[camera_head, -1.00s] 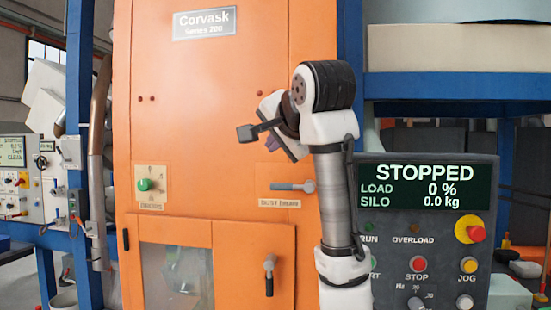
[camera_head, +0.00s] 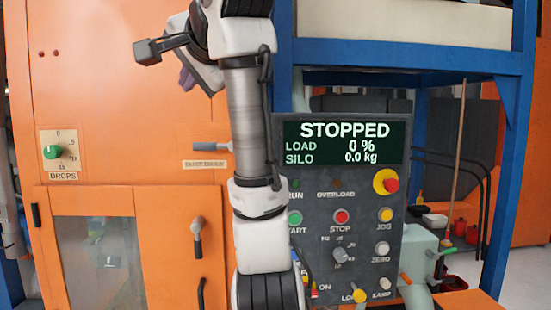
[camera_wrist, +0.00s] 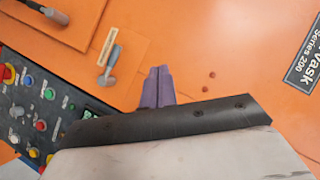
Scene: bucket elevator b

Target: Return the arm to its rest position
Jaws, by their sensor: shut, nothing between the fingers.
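My arm (camera_head: 243,120) rises in front of the orange machine and the control panel in the head view, bent over at the top. My gripper (camera_head: 187,80) hangs at the upper left of the arm, in front of the orange front, with its purple fingers partly hidden by the wrist. In the wrist view my gripper (camera_wrist: 157,87) shows two purple fingers together, shut and empty. The orange cabinet face (camera_wrist: 180,40) lies beyond them. A grey lever (camera_wrist: 109,66) appears to their left, apart from them.
The control panel (camera_head: 365,215) reads STOPPED, LOAD 0 %, SILO 0.0 kg. A green DROPS knob (camera_head: 53,152) and a lower door handle (camera_head: 197,238) are on the orange machine (camera_head: 105,95). A blue post (camera_head: 507,150) stands at the right.

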